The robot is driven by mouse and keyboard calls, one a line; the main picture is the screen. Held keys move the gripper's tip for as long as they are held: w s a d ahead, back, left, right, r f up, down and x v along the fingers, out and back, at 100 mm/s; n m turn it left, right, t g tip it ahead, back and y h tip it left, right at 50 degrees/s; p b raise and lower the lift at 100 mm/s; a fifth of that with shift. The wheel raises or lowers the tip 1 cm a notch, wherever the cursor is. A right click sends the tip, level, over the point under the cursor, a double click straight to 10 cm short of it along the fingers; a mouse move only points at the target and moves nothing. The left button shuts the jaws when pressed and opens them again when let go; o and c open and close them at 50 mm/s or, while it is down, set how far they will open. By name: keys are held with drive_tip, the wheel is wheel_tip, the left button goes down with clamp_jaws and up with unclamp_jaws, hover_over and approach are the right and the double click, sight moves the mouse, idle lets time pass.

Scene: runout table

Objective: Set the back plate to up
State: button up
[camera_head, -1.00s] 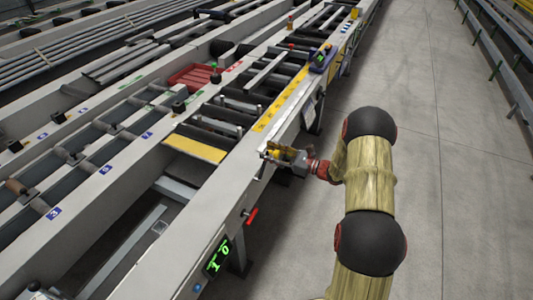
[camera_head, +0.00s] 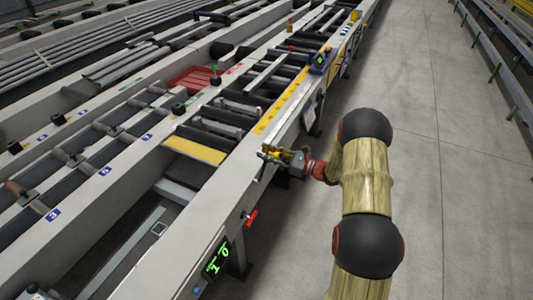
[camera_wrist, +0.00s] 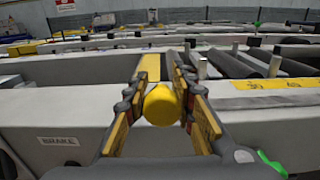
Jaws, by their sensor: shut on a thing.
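My gripper (camera_head: 270,155) is at the grey front rail of the runout table, with its fingers on either side of a round yellow knob (camera_wrist: 161,106). In the wrist view the gripper (camera_wrist: 162,90) is shut on this knob, seen end-on. A flat yellow plate (camera_head: 194,150) lies between the side rails, just beyond and left of my gripper. It also shows in the wrist view (camera_wrist: 149,66), behind the knob. I cannot tell whether this is the back plate; it looks roughly flat. What the knob is attached to is hidden.
A label reading BRAKE (camera_wrist: 58,141) is on the rail face left of the knob. A red handle (camera_head: 251,218) and a green-lit display (camera_head: 216,259) are on the rail nearer me. Dark rollers (camera_head: 205,137) lie beyond the plate. The floor (camera_head: 460,190) at right is clear.

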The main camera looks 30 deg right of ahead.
drive_tip(key=shift+d, duration=0.1)
clamp_jaws()
drive_tip(key=shift+d+r, duration=0.1)
idle(0.4)
